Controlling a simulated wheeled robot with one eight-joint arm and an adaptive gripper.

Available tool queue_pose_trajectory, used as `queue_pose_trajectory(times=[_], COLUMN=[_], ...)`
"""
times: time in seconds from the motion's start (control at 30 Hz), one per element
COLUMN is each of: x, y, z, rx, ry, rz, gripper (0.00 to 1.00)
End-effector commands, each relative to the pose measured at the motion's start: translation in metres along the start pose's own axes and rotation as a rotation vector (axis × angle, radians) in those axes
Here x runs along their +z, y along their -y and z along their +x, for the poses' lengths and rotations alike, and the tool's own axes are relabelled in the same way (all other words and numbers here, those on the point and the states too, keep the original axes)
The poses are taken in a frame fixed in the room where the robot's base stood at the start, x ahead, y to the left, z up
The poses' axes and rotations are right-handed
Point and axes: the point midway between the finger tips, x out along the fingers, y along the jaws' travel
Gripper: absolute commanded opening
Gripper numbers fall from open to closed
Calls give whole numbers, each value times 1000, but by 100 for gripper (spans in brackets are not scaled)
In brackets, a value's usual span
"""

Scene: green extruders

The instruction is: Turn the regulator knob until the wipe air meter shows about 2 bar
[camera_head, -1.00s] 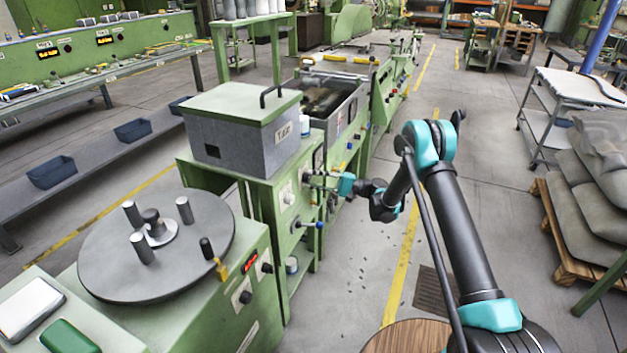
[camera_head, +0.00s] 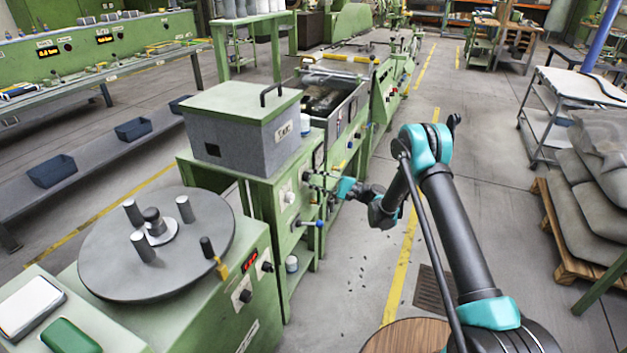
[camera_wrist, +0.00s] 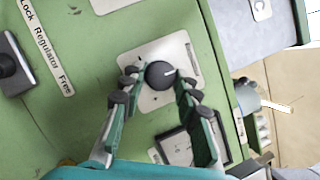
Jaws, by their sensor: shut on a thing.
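The round black regulator knob (camera_wrist: 159,75) sits on a light plate (camera_wrist: 185,52) with plus and minus marks on the green cabinet front. Its white pointer line points right in the wrist view. My gripper (camera_wrist: 154,84) is shut on the knob, with one finger at each side. In the head view my gripper (camera_head: 314,181) is at the cabinet's right face, small and partly unclear. A black-framed white panel (camera_wrist: 180,150), apparently the meter, lies just below the knob. My right finger covers part of it, and its reading cannot be made out.
A black lever (camera_wrist: 10,62) stands left of the knob, beside a label (camera_wrist: 42,45) reading "Lock Regulator Free".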

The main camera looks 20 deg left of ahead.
Motion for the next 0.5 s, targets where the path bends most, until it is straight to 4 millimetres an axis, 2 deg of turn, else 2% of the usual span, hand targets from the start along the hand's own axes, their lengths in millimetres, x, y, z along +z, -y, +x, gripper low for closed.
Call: queue_pose_trajectory(times=[0.03,0.07,0.2,0.5], x=[-1,-1,-1,0], y=[0,0,0,0], z=[-1,-1,-1,-1], rx=[0,0,0,0], ry=[-3,-3,-2,-1], rz=[-1,-1,-1,-1], gripper=[2,33,51,52])
